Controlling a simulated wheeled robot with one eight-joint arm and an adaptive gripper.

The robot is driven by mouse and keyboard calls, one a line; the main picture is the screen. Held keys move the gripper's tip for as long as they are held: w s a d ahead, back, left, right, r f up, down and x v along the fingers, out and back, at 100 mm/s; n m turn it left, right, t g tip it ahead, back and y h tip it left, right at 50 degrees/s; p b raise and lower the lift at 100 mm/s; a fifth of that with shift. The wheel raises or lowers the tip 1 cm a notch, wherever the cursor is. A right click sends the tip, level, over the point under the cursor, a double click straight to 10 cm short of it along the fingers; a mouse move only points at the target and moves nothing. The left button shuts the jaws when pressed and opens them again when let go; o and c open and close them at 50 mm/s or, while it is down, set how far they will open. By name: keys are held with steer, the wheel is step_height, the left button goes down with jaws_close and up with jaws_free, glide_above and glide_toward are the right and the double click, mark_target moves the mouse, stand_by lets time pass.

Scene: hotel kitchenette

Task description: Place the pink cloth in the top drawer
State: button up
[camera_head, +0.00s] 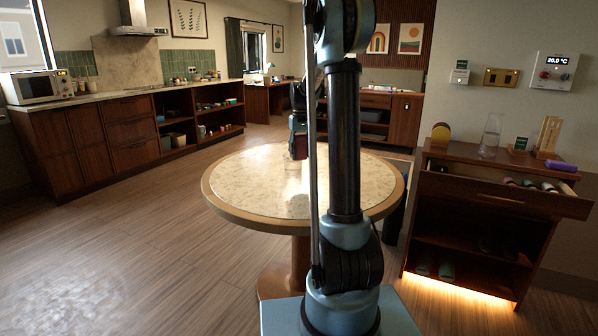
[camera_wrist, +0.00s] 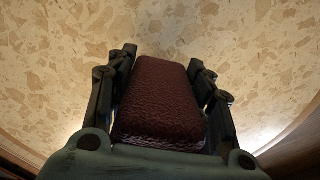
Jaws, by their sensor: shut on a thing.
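The pink cloth (camera_wrist: 160,100) looks like a dark red, textured, folded block in the wrist view. My gripper (camera_wrist: 161,60) is shut on it, with a finger along each side. In the head view the cloth (camera_head: 299,146) shows beside my arm, over the round table; the gap beneath it is hard to judge. The top drawer (camera_head: 460,188) of the wooden cabinet at the right is pulled open. Several rolled items (camera_head: 530,184) lie inside it. My gripper is well to the left of the drawer.
The round stone-topped table (camera_head: 250,188) stands in the middle, partly hidden by my arm. On the cabinet top (camera_head: 465,157) stand a glass carafe (camera_head: 490,136), a wooden stand (camera_head: 548,137) and a purple roll (camera_head: 561,166). Open floor (camera_head: 130,240) lies to the left.

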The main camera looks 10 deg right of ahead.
mark_target(299, 160)
steer(key=f, duration=0.4)
steer(key=shift+a, duration=0.2)
step_height(299, 160, down, 4)
steer(key=shift+f, duration=0.1)
steer(key=o, duration=1.2)
steer(key=shift+c, duration=0.2)
